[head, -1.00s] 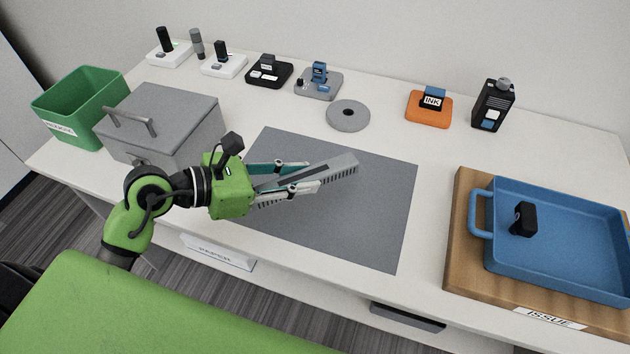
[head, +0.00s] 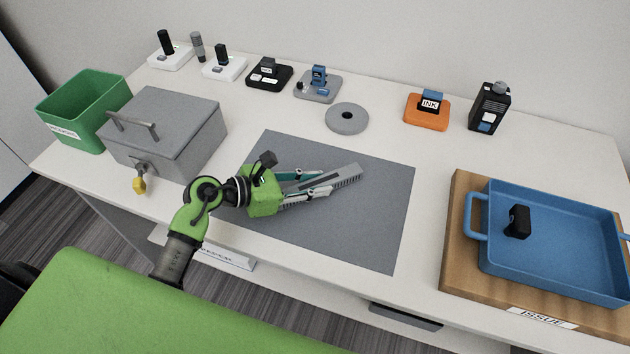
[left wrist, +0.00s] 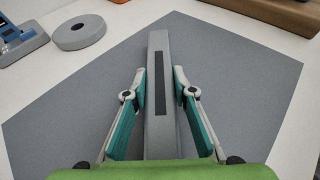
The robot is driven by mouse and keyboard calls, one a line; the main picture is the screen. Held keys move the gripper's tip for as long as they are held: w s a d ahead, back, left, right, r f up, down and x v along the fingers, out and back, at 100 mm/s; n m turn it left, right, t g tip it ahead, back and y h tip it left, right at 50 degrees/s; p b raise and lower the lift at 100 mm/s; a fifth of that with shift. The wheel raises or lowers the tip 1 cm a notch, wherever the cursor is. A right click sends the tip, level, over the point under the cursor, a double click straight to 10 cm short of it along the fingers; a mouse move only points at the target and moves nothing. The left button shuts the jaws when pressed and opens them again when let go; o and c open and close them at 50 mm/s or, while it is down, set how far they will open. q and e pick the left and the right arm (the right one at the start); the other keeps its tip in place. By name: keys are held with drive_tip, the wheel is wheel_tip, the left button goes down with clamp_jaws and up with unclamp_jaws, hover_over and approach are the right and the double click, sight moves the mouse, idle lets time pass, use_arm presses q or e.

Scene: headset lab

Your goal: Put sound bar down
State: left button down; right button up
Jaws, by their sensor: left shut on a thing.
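The sound bar (head: 347,176) is a long grey bar with a dark strip on top and a slotted side. My left gripper (head: 322,182) is shut on it, one finger on each side. The bar lies over the dark grey mat (head: 370,235), at or very near its surface; I cannot tell if it touches. In the left wrist view the bar (left wrist: 159,130) runs lengthwise between the fingers (left wrist: 160,82), pointing away from the palm. Its near end is hidden by the gripper body. My right gripper is not in view.
A grey lidded box (head: 165,125) with a yellow padlock (head: 139,185) and a green bin (head: 85,105) stand at left. A grey disc (head: 347,117) and several small devices line the back. A blue tray (head: 560,285) sits on a wooden board at right. The mat's right part is clear.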

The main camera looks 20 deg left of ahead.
use_arm(q)
drive_tip(key=shift+f, duration=0.15)
drive_tip(key=c, duration=1.7)
unclamp_jaws()
